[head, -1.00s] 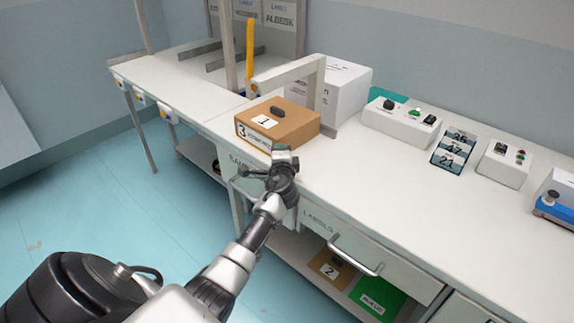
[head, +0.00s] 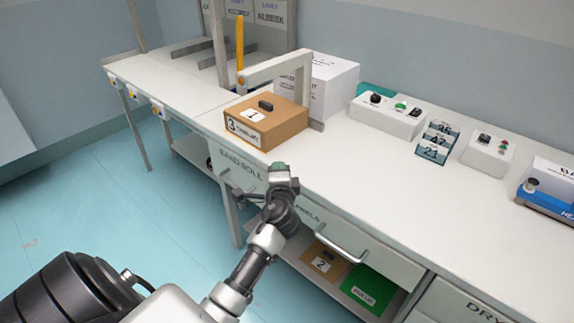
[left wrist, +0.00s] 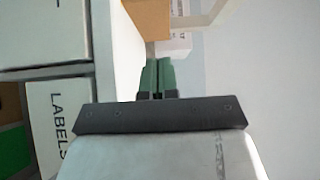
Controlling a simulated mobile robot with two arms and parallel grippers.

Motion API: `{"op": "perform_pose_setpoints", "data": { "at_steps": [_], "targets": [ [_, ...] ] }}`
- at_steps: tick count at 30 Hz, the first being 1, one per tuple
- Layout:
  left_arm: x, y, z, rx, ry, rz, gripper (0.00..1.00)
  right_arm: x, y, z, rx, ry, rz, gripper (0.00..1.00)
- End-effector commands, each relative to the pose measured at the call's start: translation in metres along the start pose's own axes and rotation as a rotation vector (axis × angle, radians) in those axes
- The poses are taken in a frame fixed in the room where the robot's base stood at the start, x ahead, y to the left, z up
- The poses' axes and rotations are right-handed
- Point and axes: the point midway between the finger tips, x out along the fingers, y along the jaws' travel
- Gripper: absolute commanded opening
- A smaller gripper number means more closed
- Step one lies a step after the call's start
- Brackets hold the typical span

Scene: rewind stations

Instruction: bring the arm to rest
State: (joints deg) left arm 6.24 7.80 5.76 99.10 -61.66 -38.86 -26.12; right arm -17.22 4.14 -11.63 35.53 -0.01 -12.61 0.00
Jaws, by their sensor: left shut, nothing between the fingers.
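My left arm comes in from the bottom left in the head view. Its gripper (head: 279,168) is at the front edge of the white bench (head: 330,175), in front of the drawers. In the left wrist view the green fingers (left wrist: 157,76) are together with nothing between them. A brown box (head: 266,122) with labels "1" and "3" and a dark handle stands on the bench just beyond the gripper, apart from it. My right gripper does not show.
A drawer with a bar handle (head: 341,243) is below the bench edge. Under it, a brown box (head: 325,264) and a green box (head: 366,290) lie on a shelf. A white box (head: 330,88) and control boxes (head: 388,115) stand at the back. The bench's front right is clear.

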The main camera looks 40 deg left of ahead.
Motion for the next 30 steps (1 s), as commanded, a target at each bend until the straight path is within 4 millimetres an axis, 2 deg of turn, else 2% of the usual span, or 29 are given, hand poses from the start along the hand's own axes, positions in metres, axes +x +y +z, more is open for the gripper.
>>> {"op": "perform_pose_setpoints", "data": {
  "at_steps": [8,11,14,17,18,20,21,24,26,27,29,30],
  "targets": [
    [-0.004,0.002,-0.001,0.0,0.002,0.006,0.0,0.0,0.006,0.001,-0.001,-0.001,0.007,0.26],
    [-0.006,0.023,-0.005,-0.008,0.025,0.056,0.0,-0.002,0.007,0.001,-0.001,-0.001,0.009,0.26],
    [-0.015,0.072,-0.013,-0.035,0.072,0.171,0.0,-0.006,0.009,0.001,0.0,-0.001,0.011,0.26],
    [-0.038,0.141,-0.019,-0.082,0.12,0.34,0.0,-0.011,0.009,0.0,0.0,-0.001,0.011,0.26],
    [-0.05,0.17,-0.02,-0.106,0.134,0.412,0.0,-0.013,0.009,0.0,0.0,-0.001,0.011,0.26],
    [-0.072,0.211,-0.018,-0.143,0.146,0.519,0.0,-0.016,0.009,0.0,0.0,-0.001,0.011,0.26],
    [-0.088,0.238,-0.016,-0.168,0.147,0.59,0.0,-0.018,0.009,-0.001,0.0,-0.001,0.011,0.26],
    [-0.134,0.299,-0.004,-0.232,0.134,0.761,0.0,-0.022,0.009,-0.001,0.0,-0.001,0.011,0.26],
    [-0.165,0.332,0.007,-0.271,0.111,0.86,0.0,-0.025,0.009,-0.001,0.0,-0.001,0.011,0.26],
    [-0.186,0.352,0.016,-0.296,0.09,0.925,0.0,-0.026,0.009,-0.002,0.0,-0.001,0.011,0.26],
    [-0.22,0.38,0.03,-0.335,0.052,1.017,0.0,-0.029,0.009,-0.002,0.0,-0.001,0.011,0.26],
    [-0.243,0.397,0.041,-0.362,0.021,1.076,0.0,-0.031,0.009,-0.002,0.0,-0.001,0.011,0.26]
  ]
}}
